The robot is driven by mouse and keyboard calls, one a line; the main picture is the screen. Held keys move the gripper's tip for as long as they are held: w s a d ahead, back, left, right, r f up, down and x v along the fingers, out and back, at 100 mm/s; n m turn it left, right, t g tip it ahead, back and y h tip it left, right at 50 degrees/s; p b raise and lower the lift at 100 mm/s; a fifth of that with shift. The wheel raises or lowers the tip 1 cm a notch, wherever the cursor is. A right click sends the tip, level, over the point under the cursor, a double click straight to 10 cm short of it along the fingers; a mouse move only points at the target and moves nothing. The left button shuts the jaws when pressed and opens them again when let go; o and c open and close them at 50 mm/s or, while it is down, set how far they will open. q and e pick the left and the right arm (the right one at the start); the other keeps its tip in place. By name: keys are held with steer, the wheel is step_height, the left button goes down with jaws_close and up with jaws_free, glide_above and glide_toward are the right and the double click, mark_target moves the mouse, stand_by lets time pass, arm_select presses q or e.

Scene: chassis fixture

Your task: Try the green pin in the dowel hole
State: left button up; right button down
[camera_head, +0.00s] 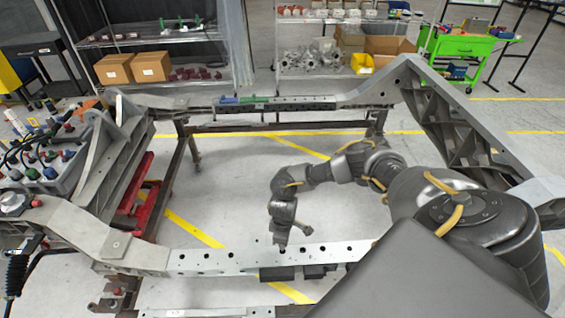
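A small green piece (254,99) lies on top of the far rail of the chassis frame; it is too small to tell if it is the green pin. The near rail (215,260) has a row of dark round holes (232,254); I cannot tell which is the dowel hole. My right arm comes in from the right, and its gripper (290,238) hangs just above the near rail, beside the holes. Its fingers are too small and dark to tell whether they are open or hold anything. My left gripper is not in view.
A blue piece (228,99) lies beside the green one. Dark blocks (278,273) sit at the near rail's front side. Raised grey side members (115,150) flank the open middle of the frame. Shelves with cardboard boxes (151,66) and a green cart (462,45) stand behind.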

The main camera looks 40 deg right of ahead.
steer(key=shift+p, duration=0.7)
stand_by(0.7)
steer(key=shift+f, duration=0.3)
steer(key=shift+f+b, duration=0.9)
steer(key=shift+f, duration=0.15)
steer(key=shift+r+p, duration=0.1)
steer(key=shift+p, duration=0.25)
stand_by(0.3)
steer(key=c, duration=1.1)
jaws_free()
